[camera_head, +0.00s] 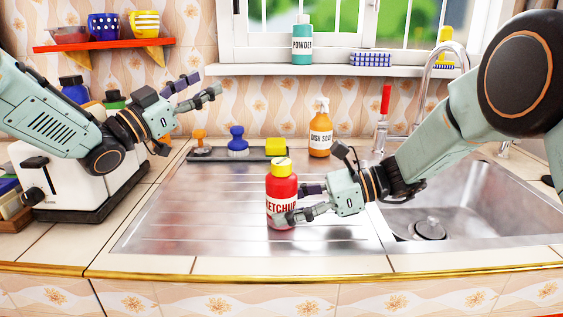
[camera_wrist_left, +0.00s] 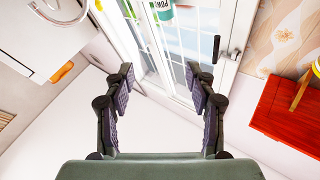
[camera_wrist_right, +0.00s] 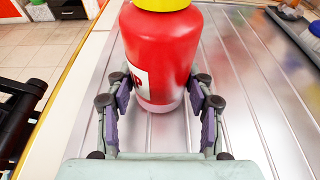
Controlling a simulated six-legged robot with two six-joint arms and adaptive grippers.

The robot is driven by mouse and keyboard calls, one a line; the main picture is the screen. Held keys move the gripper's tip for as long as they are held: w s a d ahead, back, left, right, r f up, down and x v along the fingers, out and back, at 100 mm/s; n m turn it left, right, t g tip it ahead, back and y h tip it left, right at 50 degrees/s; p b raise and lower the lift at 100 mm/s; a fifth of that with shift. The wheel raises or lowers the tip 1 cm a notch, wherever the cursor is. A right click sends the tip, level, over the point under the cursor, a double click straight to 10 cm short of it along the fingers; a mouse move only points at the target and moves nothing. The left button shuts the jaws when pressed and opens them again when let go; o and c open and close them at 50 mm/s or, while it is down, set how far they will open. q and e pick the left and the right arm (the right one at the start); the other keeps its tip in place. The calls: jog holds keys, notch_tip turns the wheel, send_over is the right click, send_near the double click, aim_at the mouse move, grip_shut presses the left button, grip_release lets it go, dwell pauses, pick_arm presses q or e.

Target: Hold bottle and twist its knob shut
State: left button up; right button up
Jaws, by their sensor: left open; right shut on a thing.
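A red ketchup bottle (camera_head: 282,192) with a yellow knob (camera_head: 281,167) on top stands upright on the steel drainboard (camera_head: 180,215). My right gripper (camera_head: 284,203) is shut on the lower part of the bottle, coming from its right. The right wrist view shows the red bottle (camera_wrist_right: 160,55) between both finger pads, with the knob (camera_wrist_right: 162,4) cut off at the top edge. My left gripper (camera_head: 205,86) is open and empty, up and to the left of the bottle, well apart from the knob. The left wrist view shows nothing between its fingers (camera_wrist_left: 160,85).
A dish soap bottle (camera_head: 320,135), a blue brush (camera_head: 237,143) and a yellow sponge (camera_head: 276,146) stand behind the bottle. The sink (camera_head: 465,205) and faucet (camera_head: 430,75) are at right. A white toaster (camera_head: 65,190) is below my left arm. The drainboard's left part is clear.

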pick_arm(q)
jog(key=s+d+f+m+g+h, duration=0.2)
jog(key=s+d+f+g+h, duration=0.15)
jog(key=s+f+g, duration=0.35)
jog(key=m+g, duration=0.2)
jog(key=g, duration=0.3)
send_near(281, 161)
jog(key=x, duration=1)
jog(key=shift+d+f, duration=0.1)
jog(key=shift+f, duration=0.05)
grip_shut()
